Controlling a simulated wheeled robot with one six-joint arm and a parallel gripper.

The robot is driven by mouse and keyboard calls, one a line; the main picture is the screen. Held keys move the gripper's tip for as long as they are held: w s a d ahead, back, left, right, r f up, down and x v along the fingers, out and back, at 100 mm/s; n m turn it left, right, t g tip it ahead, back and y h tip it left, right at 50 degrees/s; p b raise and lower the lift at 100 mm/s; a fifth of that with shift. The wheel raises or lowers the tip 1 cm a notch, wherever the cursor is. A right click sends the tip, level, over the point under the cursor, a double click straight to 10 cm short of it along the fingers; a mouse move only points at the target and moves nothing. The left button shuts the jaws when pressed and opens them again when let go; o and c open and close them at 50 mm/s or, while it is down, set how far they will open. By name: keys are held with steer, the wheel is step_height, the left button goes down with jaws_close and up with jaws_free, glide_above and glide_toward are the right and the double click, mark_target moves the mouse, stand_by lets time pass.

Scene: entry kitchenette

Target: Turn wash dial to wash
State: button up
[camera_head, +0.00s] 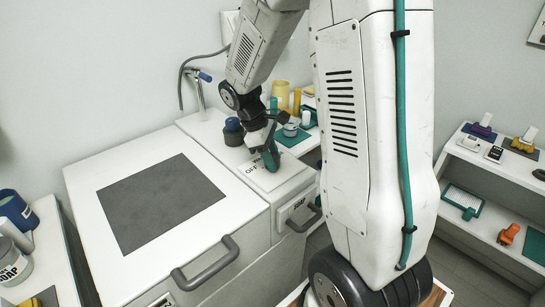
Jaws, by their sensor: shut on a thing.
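The wash dial (271,160) shows as a teal upright piece on a white label plate (267,180) on top of the white machine. The letters "OFF" are readable on the plate, left of the dial; other lettering is hidden behind my gripper and the dial. My gripper (268,148) reaches down from above and is shut on the dial. The fingertips are small and partly merge with the dial, so the dial's exact pointing direction cannot be told.
A dark blue-topped container (233,130) stands just left of my gripper. Cups and bottles (281,93) stand behind it on a teal mat. A large lid with a grey panel (160,200) and a grey handle (206,264) lies left. Shelves (480,178) stand right.

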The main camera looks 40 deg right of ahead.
steer(key=m+y, duration=0.1)
steer(key=m, duration=0.1)
steer(key=m+g+y, duration=0.1)
steer(key=m, duration=0.2)
steer(key=shift+m, duration=0.3)
steer(key=shift+m+y, duration=0.9)
steer(key=shift+m, duration=1.3)
steer(key=o, duration=1)
steer(key=shift+c, duration=0.2)
steer(key=v, duration=0.8)
